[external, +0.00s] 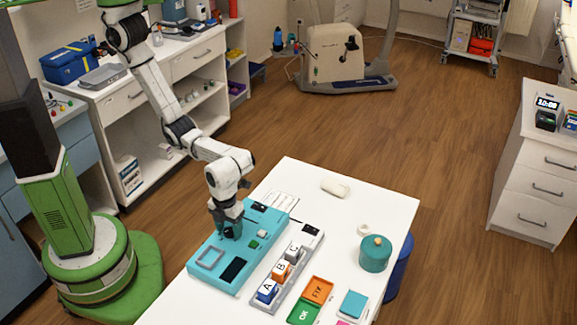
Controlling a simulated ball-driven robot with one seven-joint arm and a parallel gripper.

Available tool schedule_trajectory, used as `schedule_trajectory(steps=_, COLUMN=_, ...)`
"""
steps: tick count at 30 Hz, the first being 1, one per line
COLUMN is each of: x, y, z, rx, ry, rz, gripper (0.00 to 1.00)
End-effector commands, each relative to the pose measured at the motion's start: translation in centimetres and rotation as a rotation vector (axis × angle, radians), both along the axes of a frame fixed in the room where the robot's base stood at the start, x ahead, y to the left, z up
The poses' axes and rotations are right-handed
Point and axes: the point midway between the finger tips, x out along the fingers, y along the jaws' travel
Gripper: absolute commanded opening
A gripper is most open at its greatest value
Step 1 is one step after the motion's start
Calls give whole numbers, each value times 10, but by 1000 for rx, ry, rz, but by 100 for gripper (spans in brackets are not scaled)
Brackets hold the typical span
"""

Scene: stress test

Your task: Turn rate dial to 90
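A teal console (208,278) lies on the white table, with a grey square frame (210,257), a dark rectangular panel (233,270) and a small green button-like part (254,244) on its top. My gripper (232,236) points down at the middle of the console, close to its surface. Its fingers are dark and small in the external view, and I cannot tell whether they are apart or closed on something. I cannot make out the rate dial; the gripper may hide it. No scale or number is readable.
Beside the console, a grey tray (279,296) holds blocks lettered A, B and C. Orange (318,290) and green (303,312) squares, a teal lidded pot (374,256) and a whitish roll (335,188) are also on the table (345,225). The table's far part is mostly clear.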

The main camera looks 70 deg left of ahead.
Motion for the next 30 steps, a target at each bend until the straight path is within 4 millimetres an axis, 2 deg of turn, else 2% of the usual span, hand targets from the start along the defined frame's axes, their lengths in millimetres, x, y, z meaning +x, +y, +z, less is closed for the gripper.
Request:
schedule_trajectory(steps=2, x=0, y=0, z=0, rx=0, ry=0, rz=0, gripper=50)
schedule_trajectory(steps=16, x=0, y=0, z=0, rx=0, ry=0, rz=0, gripper=5)
schedule_trajectory(steps=23, x=0, y=0, z=1, rx=1, ry=1, rz=-15, gripper=4)
schedule_trajectory(steps=30, x=1, y=0, z=3, rx=1, ry=0, rz=-117, gripper=4)
